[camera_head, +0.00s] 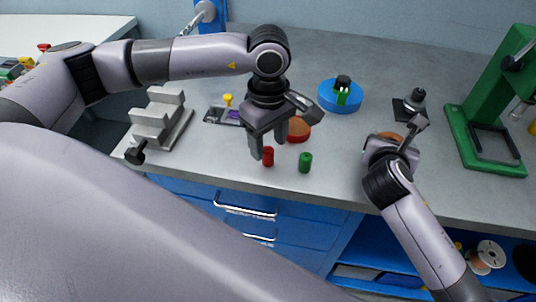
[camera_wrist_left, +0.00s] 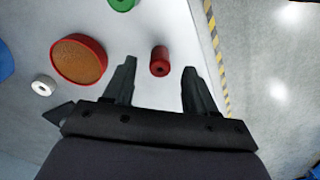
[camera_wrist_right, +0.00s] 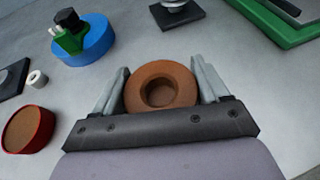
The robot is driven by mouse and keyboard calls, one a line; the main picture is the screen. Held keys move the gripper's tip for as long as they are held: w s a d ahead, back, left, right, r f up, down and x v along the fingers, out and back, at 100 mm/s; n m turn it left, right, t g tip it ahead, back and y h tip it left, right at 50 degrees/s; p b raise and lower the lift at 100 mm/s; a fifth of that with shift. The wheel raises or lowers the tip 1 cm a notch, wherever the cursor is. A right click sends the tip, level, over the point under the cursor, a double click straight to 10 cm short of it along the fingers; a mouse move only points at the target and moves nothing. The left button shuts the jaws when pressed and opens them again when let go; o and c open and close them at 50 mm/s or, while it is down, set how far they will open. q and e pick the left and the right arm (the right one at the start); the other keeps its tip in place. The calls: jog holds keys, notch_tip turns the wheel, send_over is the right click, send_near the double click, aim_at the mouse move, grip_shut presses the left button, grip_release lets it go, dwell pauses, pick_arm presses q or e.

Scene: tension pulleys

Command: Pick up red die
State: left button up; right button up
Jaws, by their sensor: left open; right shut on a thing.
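The red die (camera_head: 268,157) is a small red cylinder standing on the grey bench near its front edge. My left gripper (camera_head: 267,148) is above and around it, pointing down. In the left wrist view the red die (camera_wrist_left: 159,61) shows between the two open, apart fingers of my left gripper (camera_wrist_left: 158,80); I see no contact. My right gripper (camera_wrist_right: 160,85) is shut on a brown ring-shaped pulley (camera_wrist_right: 161,88), with a finger on each side of it. In the head view the right gripper (camera_head: 393,143) is at the right of the bench, largely hiding the pulley.
A green cylinder (camera_head: 305,162) stands just right of the red die. A red-rimmed brown disc (camera_head: 298,129) lies behind. A blue round base (camera_head: 340,97), a grey stepped block (camera_head: 160,118) and a green press (camera_head: 487,130) stand further off. The bench's front edge is close.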

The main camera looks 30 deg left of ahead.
aim_at(268, 149)
pick_arm(q)
notch_tip(268, 149, down, 4)
jog(key=shift+a+f, duration=0.1)
grip_shut()
notch_tip(268, 149, up, 10)
jog(key=shift+r, duration=0.1)
dwell(0.6)
